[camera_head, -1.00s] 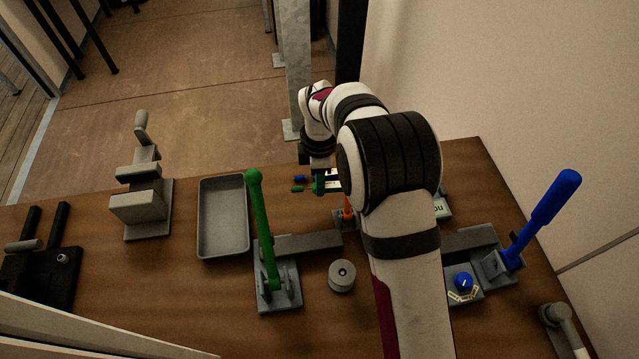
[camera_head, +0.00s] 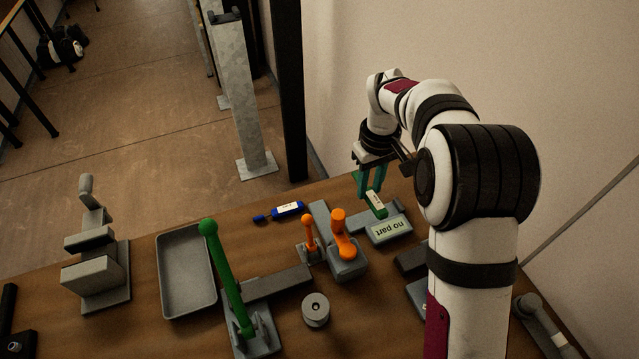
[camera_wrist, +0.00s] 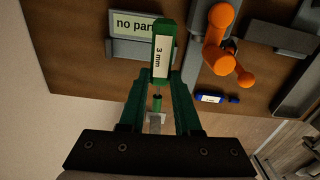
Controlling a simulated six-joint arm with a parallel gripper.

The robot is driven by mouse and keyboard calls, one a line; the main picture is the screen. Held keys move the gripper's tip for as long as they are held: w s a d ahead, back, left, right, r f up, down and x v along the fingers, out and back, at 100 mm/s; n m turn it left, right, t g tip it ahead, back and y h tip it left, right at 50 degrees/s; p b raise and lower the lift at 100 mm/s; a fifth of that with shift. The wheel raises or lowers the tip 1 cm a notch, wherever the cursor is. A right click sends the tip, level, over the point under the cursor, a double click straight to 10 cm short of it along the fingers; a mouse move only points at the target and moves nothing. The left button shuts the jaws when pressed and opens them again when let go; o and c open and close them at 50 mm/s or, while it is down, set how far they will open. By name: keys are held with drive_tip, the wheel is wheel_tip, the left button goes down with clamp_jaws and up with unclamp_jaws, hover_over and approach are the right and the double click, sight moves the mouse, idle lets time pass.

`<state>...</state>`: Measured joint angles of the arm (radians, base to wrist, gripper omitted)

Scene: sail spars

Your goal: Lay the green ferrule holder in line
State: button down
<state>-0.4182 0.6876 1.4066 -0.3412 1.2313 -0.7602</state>
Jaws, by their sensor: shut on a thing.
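The green ferrule holder (camera_head: 377,206) has a white label and is held between the teal fingers of my gripper (camera_head: 370,193). In the wrist view the holder (camera_wrist: 162,52) reads "3 mm" and points away from the gripper (camera_wrist: 158,90), its tip end between the fingers. It overlaps the edge of the "no part" display there; whether it touches anything below cannot be told. A blue holder (camera_head: 288,210) with a white label lies on the table left of the gripper, and also shows in the wrist view (camera_wrist: 210,99).
The grey "no part" display (camera_head: 390,229) stands just below the held holder. A fixture with orange handles (camera_head: 344,245) is left of it. A green lever (camera_head: 227,280), grey tray (camera_head: 187,270) and round grey piece (camera_head: 316,309) are farther left. Bare table lies around the blue holder.

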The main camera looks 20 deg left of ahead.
drive_tip(key=d+f+m, duration=0.1)
drive_tip(key=d+m, duration=0.4)
drive_tip(key=m, duration=0.1)
drive_tip(key=s+d+f+m, duration=0.1)
drive_tip(key=d+m, duration=0.5)
drive_tip(key=s+d+f+m, duration=0.1)
drive_tip(key=d+m, duration=0.4)
drive_tip(key=m, duration=0.1)
drive_tip(key=shift+d+f+m, duration=0.2)
drive_tip(key=shift+f+m, duration=0.05)
drive_tip(key=shift+m, duration=0.05)
drive_tip(key=shift+f, duration=1.8)
drive_tip(key=shift+f, duration=1.2)
